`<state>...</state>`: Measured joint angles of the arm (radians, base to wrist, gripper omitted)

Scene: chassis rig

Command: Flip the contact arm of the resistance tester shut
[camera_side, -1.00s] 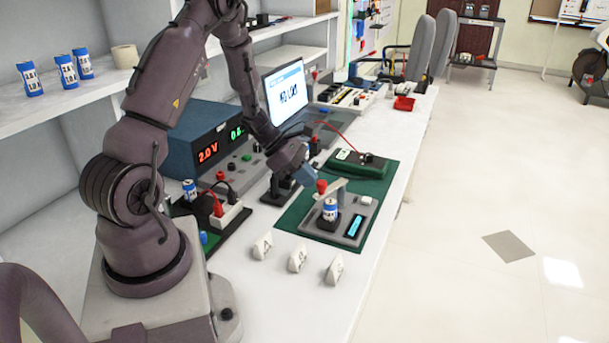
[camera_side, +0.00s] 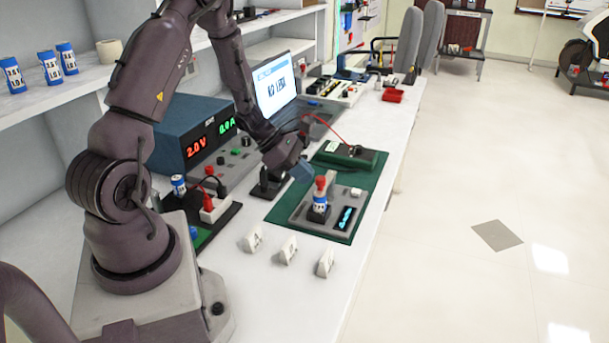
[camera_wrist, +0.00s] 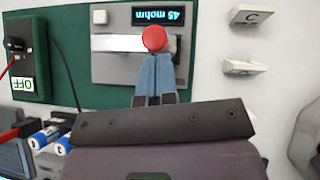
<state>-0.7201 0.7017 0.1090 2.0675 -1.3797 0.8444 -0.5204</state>
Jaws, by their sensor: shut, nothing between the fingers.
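In the wrist view the pale contact arm (camera_wrist: 115,42) lies across the tester (camera_wrist: 112,70), ending at the red knob (camera_wrist: 154,39). The display (camera_wrist: 162,15) reads 45 mohm. My gripper (camera_wrist: 154,62) is shut and empty, its blue fingertips at the knob's edge; I cannot tell if they touch. The cell is hidden there. My gripper (camera_side: 303,173) also shows left of the knob in the side view.
A green box (camera_side: 350,155) with a red lead sits behind the tester. White lettered markers (camera_side: 287,250) stand in front. A power supply (camera_side: 190,130) and a cell holder with leads (camera_side: 213,208) are on the left. The bench's right edge is close to the mat.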

